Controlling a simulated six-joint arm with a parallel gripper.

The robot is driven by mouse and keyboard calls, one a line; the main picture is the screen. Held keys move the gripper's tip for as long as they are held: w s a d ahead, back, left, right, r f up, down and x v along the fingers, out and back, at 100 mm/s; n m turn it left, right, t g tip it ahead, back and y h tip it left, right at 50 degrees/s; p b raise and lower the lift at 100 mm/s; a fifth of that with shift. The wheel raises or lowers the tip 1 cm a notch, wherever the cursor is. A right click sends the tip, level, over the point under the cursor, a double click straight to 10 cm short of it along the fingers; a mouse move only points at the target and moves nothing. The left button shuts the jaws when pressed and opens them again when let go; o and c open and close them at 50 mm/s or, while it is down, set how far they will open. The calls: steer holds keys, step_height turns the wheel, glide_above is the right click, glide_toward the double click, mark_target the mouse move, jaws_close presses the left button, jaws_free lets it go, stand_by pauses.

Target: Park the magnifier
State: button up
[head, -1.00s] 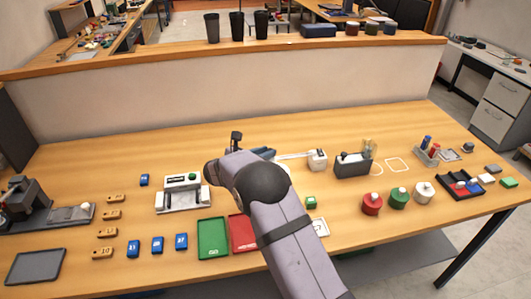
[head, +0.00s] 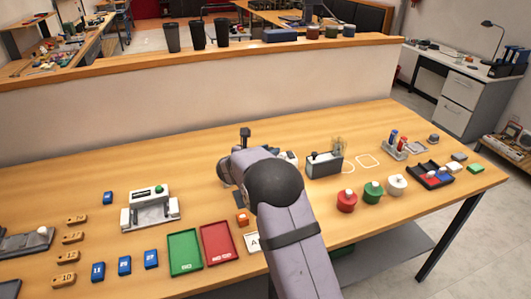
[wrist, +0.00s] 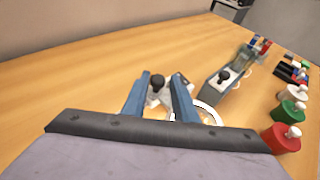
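My gripper (wrist: 162,76) points down and away over the bench, its two blue fingers apart. A white piece with a dark knob (wrist: 157,86) shows in the gap between the fingers; I cannot tell whether they touch it. A white ring (wrist: 212,113), perhaps the magnifier's rim, shows just right of the right finger and is partly hidden by it and by the gripper body. In the head view my arm covers the gripper and most of this spot; only a bit of the white piece (head: 289,157) shows past the arm.
A grey box with a black knob (head: 323,165) stands right of my gripper. Red (head: 347,201), green (head: 372,192) and white (head: 396,185) knobbed pots stand in front. Green (head: 184,252) and red (head: 218,244) trays lie left.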

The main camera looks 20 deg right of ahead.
steer(key=shift+o, duration=0.6)
steer(key=shift+d, duration=0.15)
steer(key=shift+a, duration=0.2)
steer(key=b+v, duration=0.2)
steer(key=v, duration=0.5)
steer(key=shift+s+d+r, duration=0.1)
